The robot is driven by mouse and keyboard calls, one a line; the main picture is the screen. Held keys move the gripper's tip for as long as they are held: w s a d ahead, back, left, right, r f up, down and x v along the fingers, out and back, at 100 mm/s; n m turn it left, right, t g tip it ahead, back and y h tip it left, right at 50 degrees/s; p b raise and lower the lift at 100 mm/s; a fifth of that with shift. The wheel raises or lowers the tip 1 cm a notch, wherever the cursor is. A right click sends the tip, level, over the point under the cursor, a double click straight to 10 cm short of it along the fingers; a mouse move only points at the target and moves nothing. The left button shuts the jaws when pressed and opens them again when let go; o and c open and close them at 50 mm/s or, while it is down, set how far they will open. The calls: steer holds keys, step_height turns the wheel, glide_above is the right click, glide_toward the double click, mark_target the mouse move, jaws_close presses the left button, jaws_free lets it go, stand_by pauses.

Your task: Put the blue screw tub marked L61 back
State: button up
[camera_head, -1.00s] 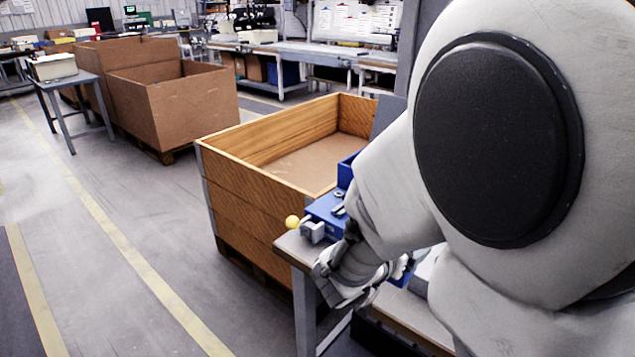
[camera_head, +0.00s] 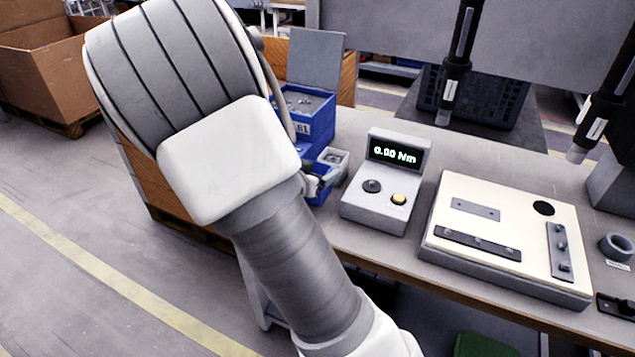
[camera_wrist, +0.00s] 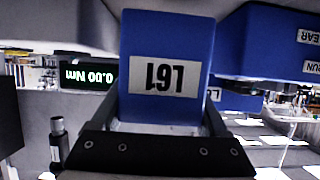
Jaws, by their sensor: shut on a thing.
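The blue screw tub (camera_wrist: 165,45) marked L61 fills the middle of the wrist view, its white label upside down in that picture. My gripper (camera_wrist: 163,122) is shut on it, one finger at each side. In the head view, a bit of blue tub (camera_head: 319,190) shows at my gripper (camera_head: 312,184), near the bench's left front edge. My forearm hides most of the gripper there. A larger blue bin (camera_head: 318,122) with small parts inside stands just behind, and a small grey tub (camera_head: 334,160) is beside it.
A torque tester (camera_head: 385,205) reading 0.00 Nm stands right of my gripper. A cream fixture board (camera_head: 505,235) lies farther right. Two dark screwdrivers (camera_head: 455,65) hang over the bench. Bare bench top (camera_head: 480,150) lies behind the tester. Large blue bins (camera_wrist: 270,45) show in the wrist view.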

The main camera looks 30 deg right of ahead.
steer(key=shift+f+b, duration=0.5)
steer(key=shift+f, duration=0.95)
steer(key=shift+f, duration=0.1)
